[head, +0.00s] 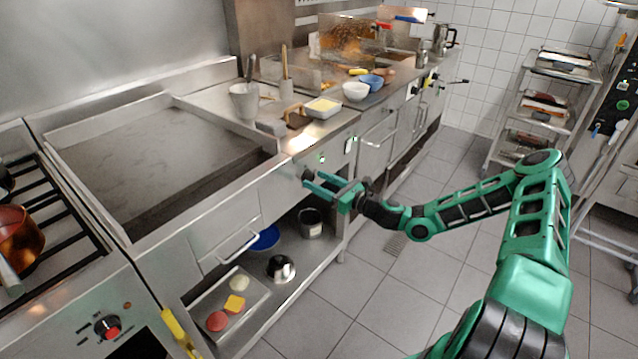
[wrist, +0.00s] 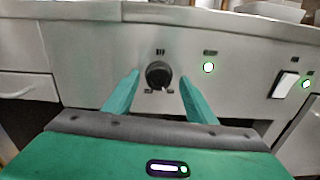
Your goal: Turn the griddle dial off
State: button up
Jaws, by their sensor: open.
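The griddle (head: 160,160) is a wide steel plate set in the counter at the left in the head view. Its dial (wrist: 159,75) is a black round knob on the steel front panel, with small marks around it, and a pale pointer mark shows near its lower edge. My green gripper (wrist: 158,95) is open, with one finger to each side of the dial in the wrist view. I cannot tell whether the fingers touch it. In the head view my gripper (head: 318,182) is at the front panel by the dial.
A white rocker switch (wrist: 287,84) with another green light is right of the dial. A drawer handle (head: 238,247) sticks out left of my gripper. A lower shelf (head: 310,268) holds a tray and pots. The tiled floor (head: 400,300) is clear.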

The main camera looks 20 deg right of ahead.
jog(key=shift+w, duration=0.1)
jog(key=c, duration=1)
jog(key=shift+c, duration=0.2)
